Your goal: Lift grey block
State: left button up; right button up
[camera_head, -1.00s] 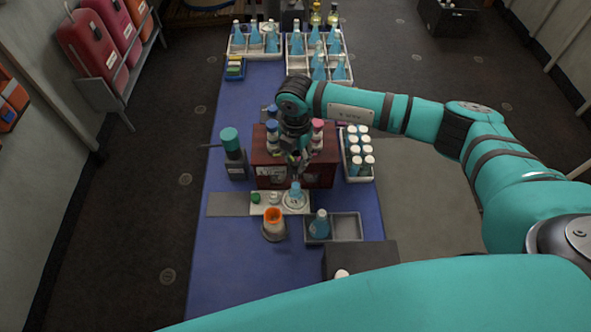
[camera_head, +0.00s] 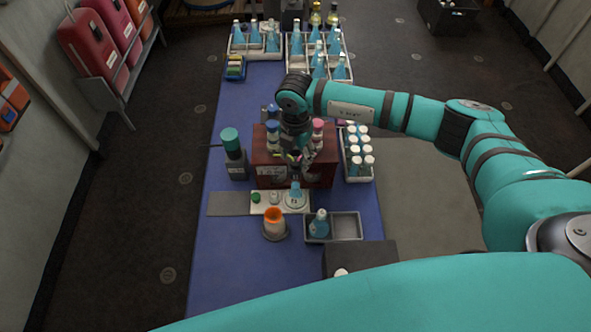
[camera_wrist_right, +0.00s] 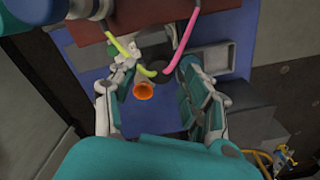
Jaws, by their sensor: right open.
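I cannot make out for certain which thing is the grey block. A dark grey box-shaped block (camera_head: 362,258) stands at the right front of the blue table, with a small white cap showing at its front edge. My right gripper (camera_head: 300,163) points down over the front of the dark red wooden box (camera_head: 321,178), well behind that grey block. In the right wrist view my right gripper (camera_wrist_right: 160,82) has its fingers apart. A dark round thing (camera_wrist_right: 158,64) with yellow and pink tubes shows near its fingertips. I cannot tell whether they touch. My left gripper is not in view.
An orange-topped cup (camera_head: 273,224) and a grey tray (camera_head: 348,228) with one blue flask stand in front of the box. A teal-capped device (camera_head: 235,158) is left, a vial rack (camera_head: 352,179) right. The blue table's (camera_head: 225,262) front left is clear.

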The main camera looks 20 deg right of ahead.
jog(key=shift+r+p, duration=1.75)
jog(key=shift+r, duration=1.35)
jog(key=shift+f, duration=0.1)
